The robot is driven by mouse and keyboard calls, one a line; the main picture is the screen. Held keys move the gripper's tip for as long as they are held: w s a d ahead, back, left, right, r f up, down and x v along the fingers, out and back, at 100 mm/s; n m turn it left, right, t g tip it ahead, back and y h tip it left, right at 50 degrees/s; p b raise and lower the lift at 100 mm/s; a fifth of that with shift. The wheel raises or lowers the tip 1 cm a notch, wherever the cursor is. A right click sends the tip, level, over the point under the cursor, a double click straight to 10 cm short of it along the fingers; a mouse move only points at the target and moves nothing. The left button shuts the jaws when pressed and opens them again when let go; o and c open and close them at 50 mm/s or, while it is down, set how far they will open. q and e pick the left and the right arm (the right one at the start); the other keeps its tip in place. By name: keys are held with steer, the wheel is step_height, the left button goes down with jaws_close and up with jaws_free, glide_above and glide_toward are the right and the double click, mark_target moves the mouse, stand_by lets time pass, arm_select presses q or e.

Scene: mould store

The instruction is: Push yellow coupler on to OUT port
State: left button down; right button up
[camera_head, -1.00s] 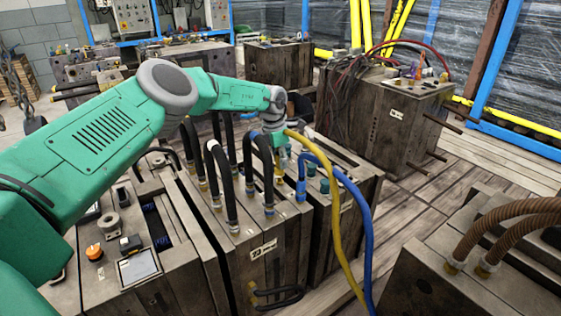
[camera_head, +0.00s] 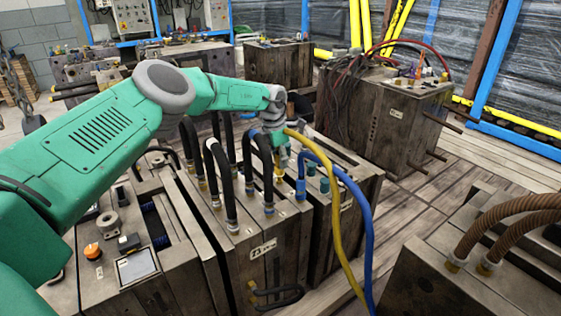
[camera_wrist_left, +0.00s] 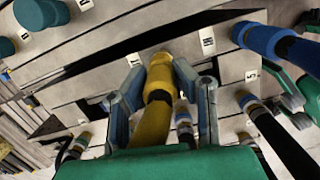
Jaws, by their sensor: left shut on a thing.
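The yellow coupler (camera_wrist_left: 158,75) sits between the two fingers of my left gripper (camera_wrist_left: 160,85) in the left wrist view, with its yellow hose running back towards the palm. The fingers are shut on it. Its front end meets the grey top of the mould block (camera_wrist_left: 100,83); I cannot tell how far it is seated. The port under it is hidden, and the small labels beside it are too small to read surely. In the head view my left gripper (camera_head: 280,160) is above the block, and the yellow hose (camera_head: 325,215) arcs down to the front.
A blue hose (camera_head: 368,230) with a blue coupler stands close to the right of the gripper. Several black hoses (camera_head: 228,190) stand close to its left. Brown hoses (camera_head: 500,225) rise from a block at the lower right.

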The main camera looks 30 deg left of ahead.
arm_select(q)
steer(key=shift+f, duration=0.25)
stand_by(0.4)
steer(key=shift+f+b, duration=0.3)
steer(key=shift+b, duration=0.2)
steer(key=shift+f+b, duration=0.8)
steer(key=shift+b, duration=0.1)
stand_by(1.5)
steer(key=shift+s, duration=0.1)
steer(key=c, duration=1.2)
jaws_free()
